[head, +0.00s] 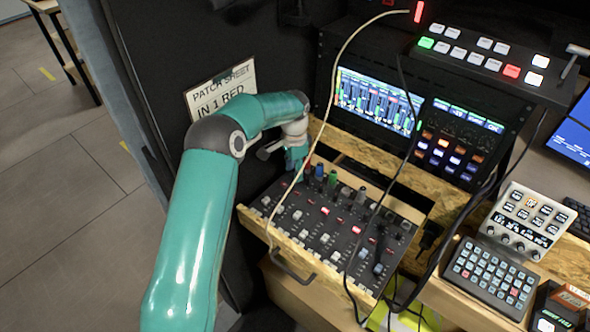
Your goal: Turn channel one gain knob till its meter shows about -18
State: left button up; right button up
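The mixer panel (305,232) sits in a wooden pull-out tray, with rows of knobs, buttons and faders. Coloured knobs stand along its back left edge, including a green knob (332,180). My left gripper (296,163) points down at the panel's back left corner, beside the leftmost knobs. Its fingertips are small and partly hidden, so I cannot tell whether they touch or grip a knob. The meter screen (375,102) behind the panel shows several vertical bars; its numbers are too small to read. My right gripper is not in view.
A pale cable (333,85) and dark cables hang across the mixer. A paper sign (222,90) reads "PATCH SHEET IN 1 RED". A switcher (490,60) stands above right; a button pad (492,275) and controller (526,220) lie right.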

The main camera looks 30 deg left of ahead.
aim_at(294, 170)
pick_arm(q)
notch_tip(294, 170, up, 12)
dwell(0.6)
jog(key=shift+f, duration=0.15)
dwell(0.4)
